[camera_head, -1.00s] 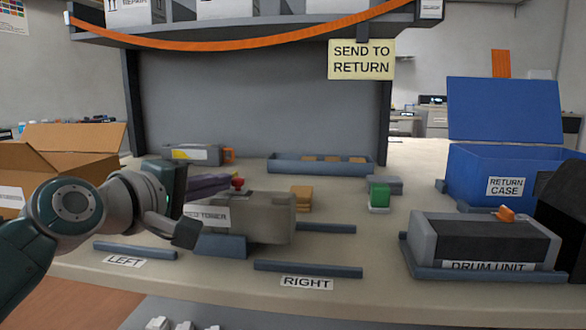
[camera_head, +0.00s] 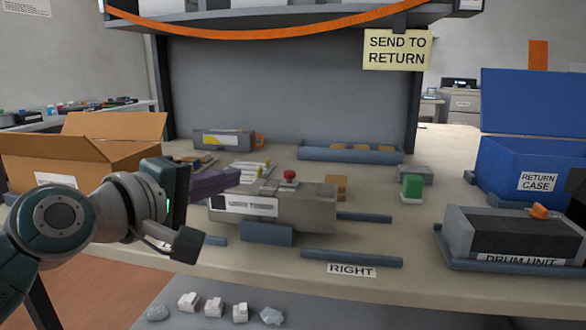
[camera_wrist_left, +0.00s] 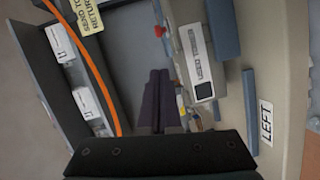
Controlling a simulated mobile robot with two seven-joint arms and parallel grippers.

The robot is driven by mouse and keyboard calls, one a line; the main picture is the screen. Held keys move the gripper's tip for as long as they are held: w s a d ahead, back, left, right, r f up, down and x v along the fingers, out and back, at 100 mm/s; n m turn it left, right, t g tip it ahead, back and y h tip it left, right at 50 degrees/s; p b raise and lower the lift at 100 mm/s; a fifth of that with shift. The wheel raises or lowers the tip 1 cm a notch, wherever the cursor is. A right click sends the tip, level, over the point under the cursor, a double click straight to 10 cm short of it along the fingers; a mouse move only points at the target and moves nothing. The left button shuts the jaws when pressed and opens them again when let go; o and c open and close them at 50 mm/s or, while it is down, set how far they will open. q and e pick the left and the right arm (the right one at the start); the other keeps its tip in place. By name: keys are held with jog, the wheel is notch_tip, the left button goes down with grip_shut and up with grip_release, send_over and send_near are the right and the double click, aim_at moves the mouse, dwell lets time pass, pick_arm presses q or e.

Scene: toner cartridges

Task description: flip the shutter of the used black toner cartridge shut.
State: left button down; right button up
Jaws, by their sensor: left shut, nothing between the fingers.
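A long grey cartridge (camera_head: 318,204) lies on a blue-grey support in the middle of the bench and appears to be the used black toner cartridge. Its blurred white label (camera_head: 245,206) faces front; in the left wrist view the label (camera_wrist_left: 199,55) ends in a black square. A red knob (camera_head: 289,175) stands at its top; I cannot make out the shutter's position. My left gripper (camera_head: 236,177) is shut and empty, its purple fingers (camera_wrist_left: 154,98) together behind and above the cartridge's left end. I cannot tell whether they touch it. My right gripper is not in view.
An open cardboard box (camera_head: 115,150) stands left. A drum unit (camera_head: 510,232) and an open blue return case (camera_head: 515,160) stand right. A cartridge with an orange handle (camera_head: 222,139) and a shallow tray (camera_head: 350,155) lie behind. Rails (camera_head: 350,257) edge the front.

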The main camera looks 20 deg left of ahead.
pick_arm(q)
jog(key=shift+s+a+r, duration=0.1)
jog(key=shift+s+r, duration=0.1)
jog(key=shift+s, duration=1.05)
jog(key=shift+s+r, duration=0.2)
jog(key=shift+s, duration=1)
